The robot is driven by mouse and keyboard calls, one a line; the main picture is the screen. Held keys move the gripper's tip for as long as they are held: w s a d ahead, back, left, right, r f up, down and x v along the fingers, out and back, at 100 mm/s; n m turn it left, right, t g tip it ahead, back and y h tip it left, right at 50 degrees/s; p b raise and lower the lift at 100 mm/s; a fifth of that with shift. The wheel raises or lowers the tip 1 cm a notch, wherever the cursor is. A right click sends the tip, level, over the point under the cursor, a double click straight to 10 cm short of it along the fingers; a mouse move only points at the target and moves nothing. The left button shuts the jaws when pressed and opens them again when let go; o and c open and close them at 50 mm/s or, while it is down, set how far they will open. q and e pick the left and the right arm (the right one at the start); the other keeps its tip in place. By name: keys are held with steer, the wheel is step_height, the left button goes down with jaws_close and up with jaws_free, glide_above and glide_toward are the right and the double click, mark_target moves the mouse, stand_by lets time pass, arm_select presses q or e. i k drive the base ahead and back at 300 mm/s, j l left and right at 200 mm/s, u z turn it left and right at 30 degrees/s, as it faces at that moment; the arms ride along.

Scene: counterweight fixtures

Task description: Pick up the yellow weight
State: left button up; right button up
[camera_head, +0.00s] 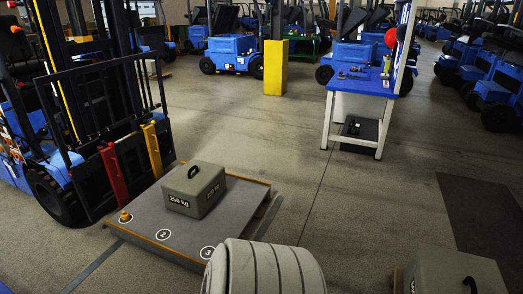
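A small orange-yellow piece (125,216), which may be the yellow weight, sits at the left front corner of a low grey platform (191,239). White circles numbered 2 and 3 are marked along the same front edge, to its right. It is too small to make out its exact shape. A large grey block (194,190) with a black handle and "250 kg" labels stands on the platform behind the circles. Neither my left nor my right gripper is in view.
A blue forklift (95,110) stands at the left, its red and yellow forks by the platform. A ribbed grey rounded shape (265,268) fills the bottom centre. Another grey block (450,275) is bottom right. A blue-topped workbench (360,85) and yellow post (275,68) stand behind open floor.

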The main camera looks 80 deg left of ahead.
mark_target(125, 217)
steer(key=j+u, duration=0.1)
steer(key=u, duration=3.85)
steer(key=i+l, duration=0.55)
steer(key=i+l+z, duration=0.15)
steer(key=i+l, duration=0.4)
steer(key=i, duration=0.15)
